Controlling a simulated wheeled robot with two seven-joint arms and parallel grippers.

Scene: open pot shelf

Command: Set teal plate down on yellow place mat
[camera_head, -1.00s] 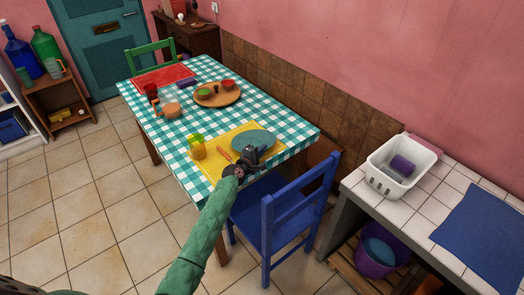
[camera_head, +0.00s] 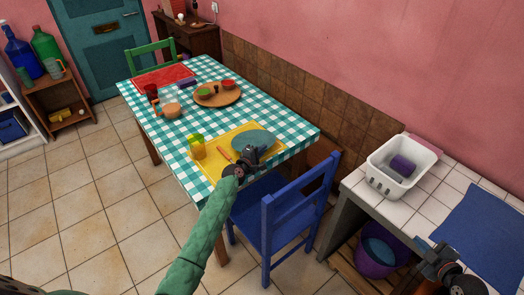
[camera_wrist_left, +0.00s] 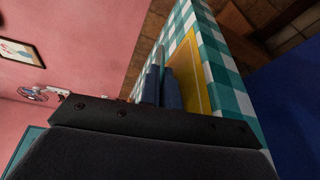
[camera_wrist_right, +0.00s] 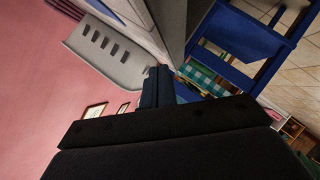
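The teal plate (camera_head: 253,139) appears flat over the back right part of the yellow place mat (camera_head: 207,168) on the table's near end. I cannot tell whether it rests on the mat or hangs just above it. My left gripper (camera_head: 251,151) is at the plate's near rim, its fingers close together on that rim; the fingers hide part of it. In the left wrist view the mat (camera_wrist_left: 188,75) lies just right of the fingers. My right gripper (camera_head: 428,247) is over the counter's front edge, shut and empty in the right wrist view (camera_wrist_right: 158,72).
A blue chair (camera_head: 285,215) stands close against the table's near end. A white basin (camera_head: 395,175) and a blue mat (camera_head: 490,235) are on the counter.

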